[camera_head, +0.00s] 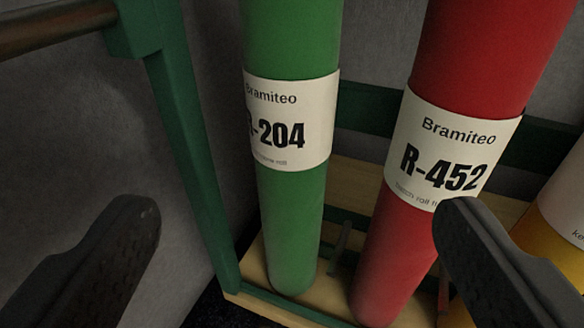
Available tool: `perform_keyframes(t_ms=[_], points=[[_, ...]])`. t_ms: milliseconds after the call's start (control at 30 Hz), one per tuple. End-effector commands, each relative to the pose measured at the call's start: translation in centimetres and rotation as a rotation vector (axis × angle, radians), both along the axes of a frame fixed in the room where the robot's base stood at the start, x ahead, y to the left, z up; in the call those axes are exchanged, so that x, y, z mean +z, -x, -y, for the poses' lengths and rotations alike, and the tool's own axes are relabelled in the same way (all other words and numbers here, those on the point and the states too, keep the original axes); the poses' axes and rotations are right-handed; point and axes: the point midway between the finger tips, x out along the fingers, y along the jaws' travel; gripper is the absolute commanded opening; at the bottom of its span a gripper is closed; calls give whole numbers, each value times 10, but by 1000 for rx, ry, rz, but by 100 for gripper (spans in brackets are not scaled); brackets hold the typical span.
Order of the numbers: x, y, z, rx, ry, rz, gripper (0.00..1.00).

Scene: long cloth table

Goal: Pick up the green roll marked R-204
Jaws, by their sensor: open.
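The green roll (290,215) stands nearly upright in a rack, left of centre in the head camera view. Its white label reads Bramiteo and R-204, with the first letter partly turned out of sight. Its top runs out of the picture. My gripper (300,220) is open, with one dark finger at the lower left and the other at the lower right. The green roll shows between the two fingers, beyond them, and nothing is held. The right finger covers part of the red roll (470,50) marked R-452.
The red roll stands close to the right of the green one. A yellow roll (548,232) is partly visible at the right edge. A green rack post (185,130) stands to the left, with a brown bar (55,28) at the upper left. The rack has a pale wooden base (255,268).

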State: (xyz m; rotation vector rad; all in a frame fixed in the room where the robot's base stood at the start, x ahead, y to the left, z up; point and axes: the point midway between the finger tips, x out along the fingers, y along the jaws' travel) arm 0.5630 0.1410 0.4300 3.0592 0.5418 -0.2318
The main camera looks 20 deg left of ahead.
Motion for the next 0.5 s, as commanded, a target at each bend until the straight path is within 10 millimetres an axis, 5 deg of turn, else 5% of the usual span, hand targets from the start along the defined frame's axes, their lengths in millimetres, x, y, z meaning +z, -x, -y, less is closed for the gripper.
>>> perform_keyframes(t_ms=[500], points=[[-9, -22, -15, 12, -1, 2, 83]])
